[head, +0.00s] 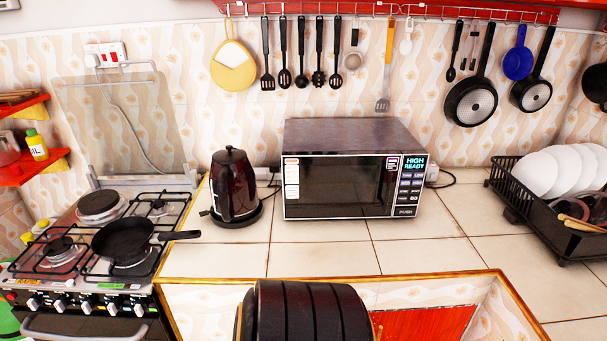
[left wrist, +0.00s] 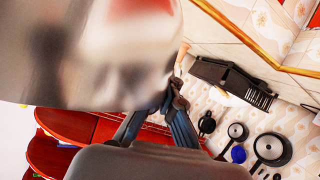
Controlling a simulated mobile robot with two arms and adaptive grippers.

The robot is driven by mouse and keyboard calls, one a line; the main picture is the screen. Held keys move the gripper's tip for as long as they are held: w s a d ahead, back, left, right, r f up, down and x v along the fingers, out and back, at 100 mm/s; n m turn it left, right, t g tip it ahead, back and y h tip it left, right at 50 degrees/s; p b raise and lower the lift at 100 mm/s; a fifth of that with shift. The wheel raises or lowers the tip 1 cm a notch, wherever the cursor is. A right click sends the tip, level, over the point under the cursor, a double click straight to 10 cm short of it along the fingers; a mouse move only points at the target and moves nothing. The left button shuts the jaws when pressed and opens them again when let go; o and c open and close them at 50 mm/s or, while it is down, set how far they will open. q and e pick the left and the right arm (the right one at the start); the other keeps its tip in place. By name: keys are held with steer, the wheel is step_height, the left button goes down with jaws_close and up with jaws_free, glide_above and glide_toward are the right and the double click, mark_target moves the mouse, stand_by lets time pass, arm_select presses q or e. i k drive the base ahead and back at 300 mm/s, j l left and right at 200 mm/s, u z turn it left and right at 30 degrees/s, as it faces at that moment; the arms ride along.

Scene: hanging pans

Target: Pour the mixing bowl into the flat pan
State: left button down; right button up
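The flat black pan (head: 122,239) sits upright on the stove's front burner at the left, its handle pointing right. It looks empty from here. In the left wrist view a shiny metal surface (left wrist: 85,50) with white and red reflections fills the upper left; it looks like the mixing bowl, too close and blurred to see whole. My left gripper (left wrist: 168,100) has its dark fingers converging at this surface and appears closed on its edge. The bowl's opening and contents are hidden. Neither the bowl nor a gripper can be made out in the head view. My right gripper is out of view.
A dark kettle (head: 234,186) stands right of the stove. A microwave (head: 352,172) stands at mid counter and a black dish rack (head: 548,205) at the right. Pans (head: 471,102) and utensils hang on the wall. Bare counter tiles (head: 315,256) lie before the microwave.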

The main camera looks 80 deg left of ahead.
mark_target(123, 240)
steer(key=k+j+u, duration=0.2)
steer(key=k, duration=0.2)
steer(key=k+j+u, duration=0.2)
steer(key=k+j, duration=0.15)
steer(key=u, duration=1.3)
